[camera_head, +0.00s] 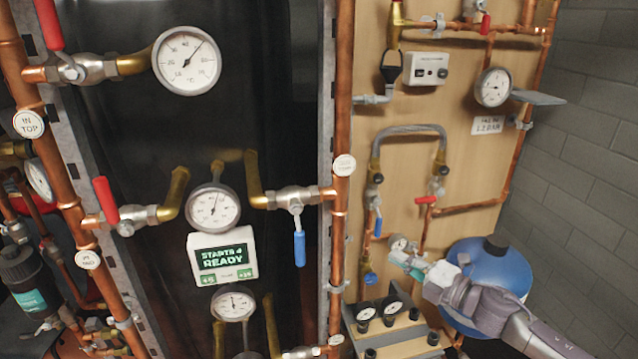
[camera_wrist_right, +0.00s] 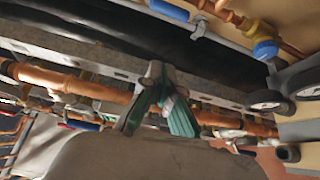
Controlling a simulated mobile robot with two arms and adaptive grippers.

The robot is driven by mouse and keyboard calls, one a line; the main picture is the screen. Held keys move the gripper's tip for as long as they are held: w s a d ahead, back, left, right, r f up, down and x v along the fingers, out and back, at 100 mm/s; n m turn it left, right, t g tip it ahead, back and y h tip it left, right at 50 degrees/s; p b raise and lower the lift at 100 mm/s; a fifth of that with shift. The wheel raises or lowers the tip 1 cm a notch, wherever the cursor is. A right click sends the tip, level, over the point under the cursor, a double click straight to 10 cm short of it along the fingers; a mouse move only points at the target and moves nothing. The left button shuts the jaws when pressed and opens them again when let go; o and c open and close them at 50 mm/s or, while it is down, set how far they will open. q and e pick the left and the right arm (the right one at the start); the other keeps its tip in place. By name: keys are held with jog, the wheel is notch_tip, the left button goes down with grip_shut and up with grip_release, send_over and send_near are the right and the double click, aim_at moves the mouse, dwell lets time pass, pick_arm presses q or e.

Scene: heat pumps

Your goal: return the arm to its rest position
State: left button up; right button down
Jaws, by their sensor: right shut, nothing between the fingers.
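My right gripper (camera_head: 412,264) is at the lower right in the head view, in front of the wooden panel and the blue tank. Its arm comes in from the lower right corner. In the right wrist view the two green-tipped fingers (camera_wrist_right: 165,108) are together, with nothing held between them. Behind the fingers runs a copper pipe (camera_wrist_right: 75,84); I cannot tell how far it is from them. My left gripper is in neither view.
A blue tank (camera_head: 505,268) stands right by my right arm. A box with gauges (camera_head: 385,345) is below the gripper. A blue-handled valve (camera_head: 299,247) and a display reading "READY" (camera_head: 222,256) are to the left. Grey block wall (camera_head: 585,180) bounds the right.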

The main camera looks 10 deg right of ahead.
jog(key=s+a+f+m+g+h, duration=0.1)
jog(key=s+a+f+m+h, duration=0.2)
jog(key=s+f+m+h, duration=0.4)
jog(key=s+a+f+m+g+h, duration=0.1)
jog(key=s+a+f+m+h, duration=0.15)
jog(key=s+f+m, duration=0.45)
jog(key=s+a+f+m+g, duration=0.2)
jog(key=s+m+g, duration=0.3)
jog(key=s, duration=0.5)
jog(key=s+a+f+m+g, duration=0.15)
jog(key=s+m+g, duration=0.25)
jog(key=s, duration=0.5)
notch_tip(320, 180, down, 24)
jog(key=s+g, duration=0.1)
jog(key=g, duration=0.1)
jog(key=s+d+f+g, duration=0.1)
jog(key=s+d+f, duration=0.1)
jog(key=s+f, duration=1.5)
jog(key=shift+s+d+f, duration=0.2)
jog(key=shift+d+f, duration=0.1)
jog(key=shift+f, duration=0.25)
